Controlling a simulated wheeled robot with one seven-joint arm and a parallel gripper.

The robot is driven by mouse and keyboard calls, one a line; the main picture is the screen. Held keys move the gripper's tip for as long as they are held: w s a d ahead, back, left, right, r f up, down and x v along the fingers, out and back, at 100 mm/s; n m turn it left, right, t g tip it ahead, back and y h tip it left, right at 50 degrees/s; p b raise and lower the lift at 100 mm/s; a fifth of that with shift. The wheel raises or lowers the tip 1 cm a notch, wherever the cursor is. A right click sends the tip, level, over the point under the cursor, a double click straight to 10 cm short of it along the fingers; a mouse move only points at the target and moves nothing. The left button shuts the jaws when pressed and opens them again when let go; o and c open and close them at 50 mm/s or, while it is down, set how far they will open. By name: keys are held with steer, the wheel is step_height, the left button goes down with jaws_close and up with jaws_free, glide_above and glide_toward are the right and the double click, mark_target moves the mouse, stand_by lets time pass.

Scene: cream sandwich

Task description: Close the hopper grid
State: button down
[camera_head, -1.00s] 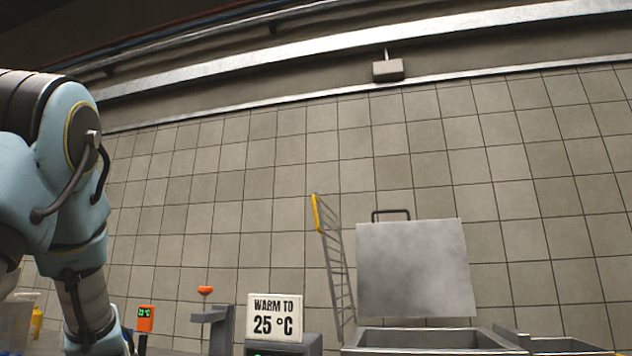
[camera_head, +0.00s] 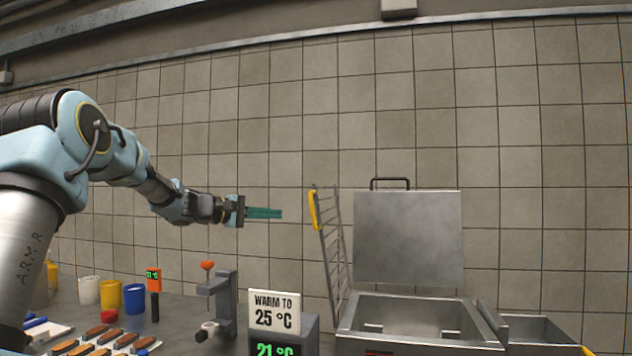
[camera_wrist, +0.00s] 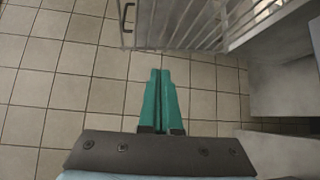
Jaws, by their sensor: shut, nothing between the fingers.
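The hopper grid (camera_head: 333,250) is a grey wire rack with a yellow handle (camera_head: 313,210) at its top edge. It stands upright, swung open, at the left side of the steel hopper (camera_head: 410,318). The hopper's solid lid (camera_head: 408,238) is also raised behind the opening. My gripper (camera_head: 265,212) is shut and empty, with green fingers pointing right, a short gap left of the yellow handle. In the wrist view the fingers (camera_wrist: 164,98) lie together, and the grid's bars (camera_wrist: 185,22) show beyond the fingertips.
A sign reading "WARM TO 25 °C" (camera_head: 274,310) stands on a unit with a green display left of the hopper. A stand with an orange knob (camera_head: 207,265), coloured cups (camera_head: 110,294) and a tray of bars (camera_head: 100,338) are further left.

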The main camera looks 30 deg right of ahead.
step_height(320, 180, up, 6)
steer(key=w+d+h, duration=0.1)
steer(key=w+h, duration=0.1)
steer(key=h, duration=0.1)
steer(key=s+d+r+p, duration=0.1)
steer(key=s+d+p, duration=0.1)
steer(key=d+p, duration=0.6)
steer(key=shift+d+r+y, duration=0.15)
steer(key=shift+d+y, duration=0.15)
steer(key=shift+d, duration=1.95)
steer(key=shift+s, duration=0.15)
